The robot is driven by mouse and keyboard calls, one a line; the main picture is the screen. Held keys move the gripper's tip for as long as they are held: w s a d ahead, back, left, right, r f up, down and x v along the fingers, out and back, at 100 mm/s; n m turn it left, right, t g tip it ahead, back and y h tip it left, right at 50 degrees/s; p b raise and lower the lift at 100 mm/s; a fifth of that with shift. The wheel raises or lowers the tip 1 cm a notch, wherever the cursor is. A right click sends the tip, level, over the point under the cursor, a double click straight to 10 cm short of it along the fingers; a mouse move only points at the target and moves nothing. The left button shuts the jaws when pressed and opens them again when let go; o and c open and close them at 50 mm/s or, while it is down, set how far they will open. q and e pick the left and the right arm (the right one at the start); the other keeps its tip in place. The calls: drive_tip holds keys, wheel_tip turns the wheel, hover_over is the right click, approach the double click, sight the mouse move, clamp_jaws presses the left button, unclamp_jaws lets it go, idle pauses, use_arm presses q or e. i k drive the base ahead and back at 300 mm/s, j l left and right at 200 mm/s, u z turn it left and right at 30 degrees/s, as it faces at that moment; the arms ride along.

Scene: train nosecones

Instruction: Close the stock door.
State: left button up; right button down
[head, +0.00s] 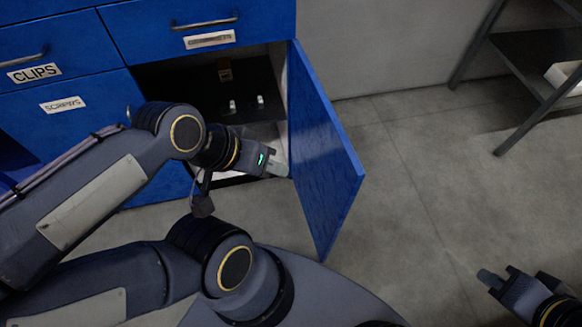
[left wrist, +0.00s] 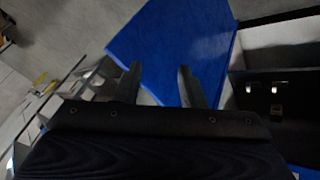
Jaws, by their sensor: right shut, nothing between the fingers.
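The blue stock door (head: 325,150) stands wide open, swung out from the right side of the blue cabinet's dark compartment (head: 185,80). My left gripper (head: 281,170) is in front of the compartment opening, at the inner side of the door. In the left wrist view, its two fingers (left wrist: 158,84) are spread apart with nothing held, and the blue door (left wrist: 172,45) lies beyond them. I cannot tell whether they touch the door. My right gripper (head: 487,277) is shut and empty, low at the right, away from the door.
Two small light items (head: 246,104) stand inside the compartment. A metal shelf rack (head: 535,55) stands at the upper right. The floor right of the door is clear.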

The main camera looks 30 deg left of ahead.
sight(327, 173)
drive_tip(key=i+l+u, duration=0.15)
drive_tip(key=l+u, duration=0.15)
drive_tip(key=u, duration=0.2)
drive_tip(key=i+l+u, duration=0.15)
drive_tip(key=l+u, duration=0.2)
drive_tip(key=u, duration=0.15)
drive_tip(key=l+u, duration=0.35)
drive_tip(key=u, duration=0.15)
drive_tip(key=l+u, duration=0.5)
drive_tip(key=k+l+u, duration=0.2)
drive_tip(key=l, duration=0.2)
drive_tip(key=k+l+u, duration=0.25)
drive_tip(key=l, duration=0.15)
drive_tip(key=i+l, duration=0.05)
drive_tip(key=i, duration=0.05)
